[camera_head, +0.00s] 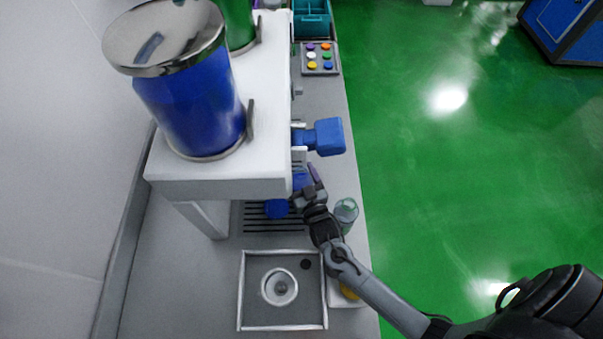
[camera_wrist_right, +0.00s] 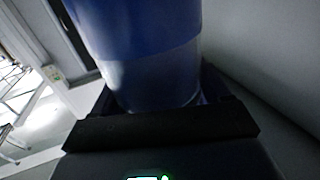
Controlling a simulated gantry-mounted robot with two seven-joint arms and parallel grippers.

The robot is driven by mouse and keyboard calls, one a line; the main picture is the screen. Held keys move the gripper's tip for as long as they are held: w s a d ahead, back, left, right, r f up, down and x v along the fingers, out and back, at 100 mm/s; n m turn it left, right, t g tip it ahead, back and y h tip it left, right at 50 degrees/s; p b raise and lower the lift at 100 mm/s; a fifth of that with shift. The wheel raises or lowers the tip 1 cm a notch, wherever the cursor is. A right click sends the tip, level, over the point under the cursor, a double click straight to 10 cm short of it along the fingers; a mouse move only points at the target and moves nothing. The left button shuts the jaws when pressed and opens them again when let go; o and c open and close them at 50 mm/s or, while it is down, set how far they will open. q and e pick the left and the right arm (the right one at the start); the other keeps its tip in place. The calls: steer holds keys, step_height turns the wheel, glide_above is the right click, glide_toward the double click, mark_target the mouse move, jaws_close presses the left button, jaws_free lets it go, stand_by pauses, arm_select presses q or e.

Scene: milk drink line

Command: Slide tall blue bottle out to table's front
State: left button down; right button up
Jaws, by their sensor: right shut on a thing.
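A blue bottle (camera_wrist_right: 140,50) fills the upper middle of the right wrist view, with a paler lower part. It stands between the jaws of my right gripper (camera_wrist_right: 160,115), which is shut on it. In the head view my right gripper (camera_head: 310,188) reaches in from the lower right, under the front edge of the white dispenser (camera_head: 220,183). A bit of blue (camera_head: 299,181) shows beside its fingers, and the rest there is hidden. A round blue piece (camera_head: 277,209) shows just left of the gripper, over the slatted grate (camera_head: 262,226). My left gripper is not in view.
A clear glass (camera_head: 346,212) stands close right of my right arm. The grey table (camera_head: 344,120) has a narrow front strip.

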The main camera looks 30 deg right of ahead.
steer(key=shift+w+a+r, duration=0.1)
steer(key=shift+w+a, duration=0.05)
steer(key=shift+a, duration=0.35)
steer(key=shift+w+a, duration=0.15)
steer(key=shift+a, duration=0.3)
steer(key=o, duration=1.5)
steer(key=shift+s, duration=0.1)
steer(key=p+v, duration=0.2)
steer(key=v, duration=1.5)
steer(key=shift+s, duration=0.2)
